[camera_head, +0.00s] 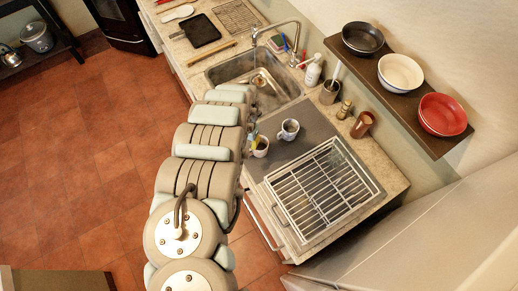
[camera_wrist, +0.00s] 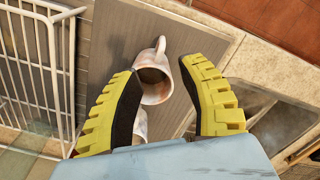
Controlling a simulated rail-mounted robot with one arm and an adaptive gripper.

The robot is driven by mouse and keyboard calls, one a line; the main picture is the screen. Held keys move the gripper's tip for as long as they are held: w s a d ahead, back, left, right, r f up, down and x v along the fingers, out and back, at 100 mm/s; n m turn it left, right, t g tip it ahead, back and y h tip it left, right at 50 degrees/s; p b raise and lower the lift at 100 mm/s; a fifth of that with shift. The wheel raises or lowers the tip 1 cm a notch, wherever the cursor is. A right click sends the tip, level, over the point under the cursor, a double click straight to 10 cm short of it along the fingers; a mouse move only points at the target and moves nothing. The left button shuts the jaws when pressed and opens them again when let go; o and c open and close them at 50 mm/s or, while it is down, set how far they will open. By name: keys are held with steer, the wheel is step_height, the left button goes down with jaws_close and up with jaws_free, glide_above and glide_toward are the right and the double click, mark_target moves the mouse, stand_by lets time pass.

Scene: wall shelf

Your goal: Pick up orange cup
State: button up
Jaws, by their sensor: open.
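An orange-brown cup (camera_head: 362,124) stands at the back of the counter by the wall in the head view; I do not see it in the wrist view. Two pale mugs stand on the grey mat: one at the front (camera_head: 261,146) and one farther back (camera_head: 289,129). In the wrist view my gripper (camera_wrist: 158,68) is open, with its yellow-backed fingers either side of a whitish mug with brownish stains (camera_wrist: 155,86), its handle pointing up in the picture. No firm contact shows. A second pale mug (camera_wrist: 140,122) is partly hidden by the gripper. My arm mostly hides the gripper in the head view.
A white wire dish rack (camera_head: 320,188) stands beside the mugs, also at left in the wrist view (camera_wrist: 35,60). The sink (camera_head: 258,80) is on the other side. A dark container, small bottle and soap bottle line the wall. A shelf (camera_head: 395,95) with bowls juts out above.

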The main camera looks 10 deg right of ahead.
mark_target(247, 154)
steer(key=shift+f+b, duration=2.15)
steer(key=shift+f, duration=0.9)
steer(key=shift+f, duration=0.15)
steer(key=f+b, duration=0.4)
steer(key=f, duration=0.1)
steer(key=shift+a+b, duration=0.2)
steer(key=shift+b, duration=0.1)
jaws_close()
